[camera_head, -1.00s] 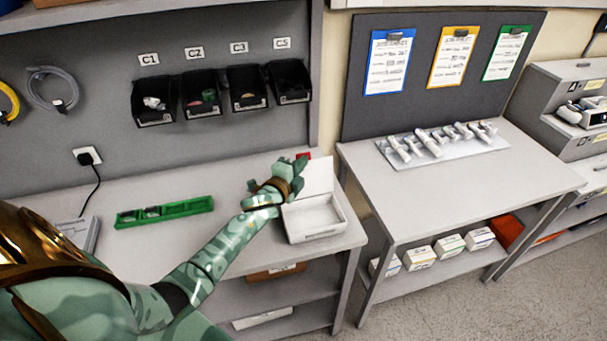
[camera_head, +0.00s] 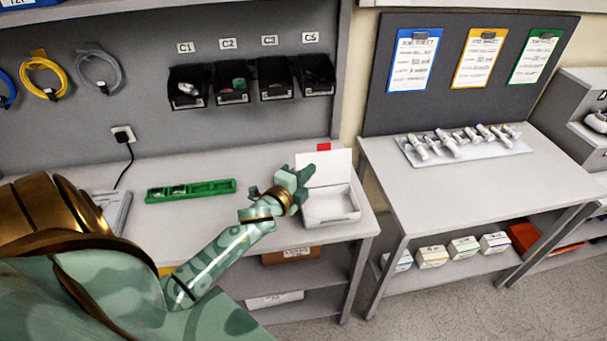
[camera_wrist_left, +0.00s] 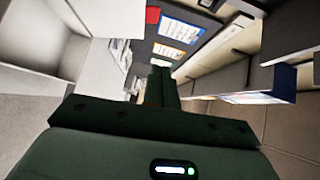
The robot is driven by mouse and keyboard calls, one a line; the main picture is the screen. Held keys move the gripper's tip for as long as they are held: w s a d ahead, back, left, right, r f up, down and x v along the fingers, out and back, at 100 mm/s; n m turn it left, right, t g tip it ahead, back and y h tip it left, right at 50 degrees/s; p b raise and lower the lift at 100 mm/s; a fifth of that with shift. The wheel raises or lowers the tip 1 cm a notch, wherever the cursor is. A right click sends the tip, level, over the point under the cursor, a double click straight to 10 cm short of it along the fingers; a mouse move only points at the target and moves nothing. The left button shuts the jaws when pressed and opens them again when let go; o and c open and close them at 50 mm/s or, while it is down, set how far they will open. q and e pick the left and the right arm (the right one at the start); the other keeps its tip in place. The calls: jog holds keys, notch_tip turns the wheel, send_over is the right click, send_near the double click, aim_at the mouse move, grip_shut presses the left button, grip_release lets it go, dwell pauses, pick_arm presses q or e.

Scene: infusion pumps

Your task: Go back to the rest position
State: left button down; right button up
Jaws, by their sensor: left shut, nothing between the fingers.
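My left gripper (camera_head: 300,178) is shut and empty in the head view. It is in front of the open lid of a white box (camera_head: 332,208), above the box's left side. In the left wrist view the shut fingers (camera_wrist_left: 161,82) point away from the camera, and the white box (camera_wrist_left: 48,35) shows at the upper left. My right gripper is not in view.
A green tray (camera_head: 215,189) lies on the workbench left of the white box. Black bins (camera_head: 275,88) hang on the wall behind. A second table (camera_head: 440,190) at the right holds several syringe-like items on a pad (camera_head: 500,152).

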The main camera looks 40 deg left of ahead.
pick_arm(q)
jog(key=shift+s+a, duration=0.1)
jog(key=shift+s, duration=0.65)
